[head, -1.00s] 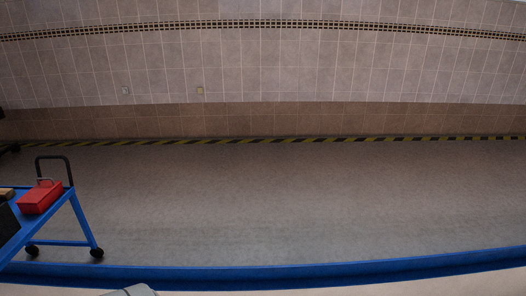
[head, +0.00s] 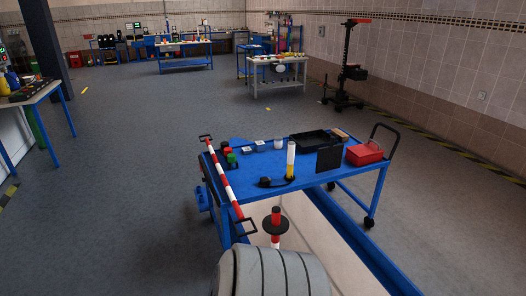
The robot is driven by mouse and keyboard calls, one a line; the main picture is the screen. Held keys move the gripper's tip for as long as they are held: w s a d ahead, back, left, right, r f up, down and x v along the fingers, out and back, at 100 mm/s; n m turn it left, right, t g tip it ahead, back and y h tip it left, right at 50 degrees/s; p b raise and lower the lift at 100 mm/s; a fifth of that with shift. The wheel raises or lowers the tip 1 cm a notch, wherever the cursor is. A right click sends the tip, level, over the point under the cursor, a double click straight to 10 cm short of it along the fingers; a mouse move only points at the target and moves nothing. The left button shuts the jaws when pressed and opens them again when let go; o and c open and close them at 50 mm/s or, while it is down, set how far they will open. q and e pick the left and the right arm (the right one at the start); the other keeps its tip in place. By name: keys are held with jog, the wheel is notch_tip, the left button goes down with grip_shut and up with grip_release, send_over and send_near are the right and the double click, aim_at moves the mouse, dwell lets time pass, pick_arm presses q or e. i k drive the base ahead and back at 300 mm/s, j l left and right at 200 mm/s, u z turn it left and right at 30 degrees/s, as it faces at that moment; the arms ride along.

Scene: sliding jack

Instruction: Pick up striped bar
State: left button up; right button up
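The striped bar (head: 223,179) is red and white with a black bracket-shaped piece at each end. It lies along the left edge of the blue cart (head: 262,168) in the head view, running from the far left corner to the near left corner. Neither of my grippers shows in the head view, so their state cannot be seen.
On the cart are a red toolbox (head: 364,154), a black tray (head: 313,139) and a white-and-yellow cylinder (head: 290,160). A red-and-white post with a black disc (head: 275,226) stands before its near edge. A blue-edged pit lies beneath. Open floor (head: 110,180) lies left.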

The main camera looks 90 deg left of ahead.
aim_at(241, 216)
jog(key=u, duration=3.15)
jog(key=i+j, duration=0.25)
jog(key=i, duration=0.25)
jog(key=i+j, duration=0.3)
jog(key=i, duration=0.25)
jog(key=i+j+u, duration=0.1)
jog(key=i+j, duration=0.15)
jog(key=i, duration=0.25)
